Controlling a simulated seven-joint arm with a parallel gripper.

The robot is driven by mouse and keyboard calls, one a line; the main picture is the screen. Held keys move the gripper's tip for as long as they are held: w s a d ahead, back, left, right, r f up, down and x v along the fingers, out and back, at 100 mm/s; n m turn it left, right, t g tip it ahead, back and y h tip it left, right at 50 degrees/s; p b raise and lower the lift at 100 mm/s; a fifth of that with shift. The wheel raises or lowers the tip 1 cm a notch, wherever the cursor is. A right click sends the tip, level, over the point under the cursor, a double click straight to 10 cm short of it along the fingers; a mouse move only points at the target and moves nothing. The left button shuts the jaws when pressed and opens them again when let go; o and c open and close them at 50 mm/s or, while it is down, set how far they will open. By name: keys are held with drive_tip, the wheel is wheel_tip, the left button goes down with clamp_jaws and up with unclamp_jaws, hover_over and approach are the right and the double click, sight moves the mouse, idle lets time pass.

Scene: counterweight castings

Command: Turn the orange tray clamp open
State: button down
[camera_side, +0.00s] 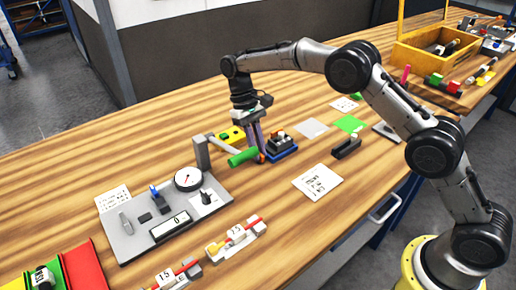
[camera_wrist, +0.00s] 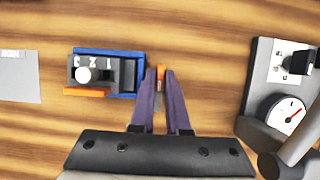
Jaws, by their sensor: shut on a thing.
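My gripper (camera_side: 258,155) reaches down at the left side of the blue tray (camera_side: 288,155). In the wrist view its purple fingers (camera_wrist: 161,78) are shut on a small upright orange piece, the orange tray clamp (camera_wrist: 161,70), just right of the blue tray (camera_wrist: 108,51). The clamp's lower part is hidden between the fingers. A dark block (camera_wrist: 101,75) marked with numerals and bearing a pale round knob (camera_wrist: 83,75) sits in the tray. Another orange piece (camera_wrist: 86,92) lies along the block's lower edge.
A grey gauge board (camera_side: 128,240) with a dial (camera_side: 188,179) stands further left. A white card (camera_side: 317,181) and a black block (camera_side: 347,147) lie to the right. Bare wood surrounds the tray's front.

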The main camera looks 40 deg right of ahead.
drive_tip(key=shift+r, duration=0.1)
drive_tip(key=c, duration=1.2)
unclamp_jaws()
drive_tip(key=m, duration=0.1)
drive_tip(key=m+y, duration=0.1)
drive_tip(key=m, duration=0.1)
drive_tip(key=m+y, duration=0.1)
drive_tip(key=m, duration=0.1)
drive_tip(key=shift+d+t, duration=0.25)
drive_tip(key=shift+t, duration=0.05)
drive_tip(key=m, duration=0.2)
drive_tip(key=m+t+y, duration=0.1)
drive_tip(key=m, duration=0.2)
drive_tip(key=shift+s+y, duration=0.15)
drive_tip(key=shift+y, duration=0.15)
drive_tip(key=v, duration=1.3)
drive_tip(key=shift+s+d+r+m+t, duration=0.2)
drive_tip(key=shift+s+r+t, duration=0.55)
drive_tip(key=shift+s+r, duration=1.85)
drive_tip(key=shift+s+d+r+m+t, duration=0.2)
drive_tip(key=shift+s+r+t, duration=0.5)
drive_tip(key=shift+s+r, duration=1.9)
drive_tip(key=shift+s+d+r+m+t, duration=0.1)
drive_tip(key=shift+s+r+m+t, duration=0.45)
drive_tip(key=shift+s+r, duration=2)
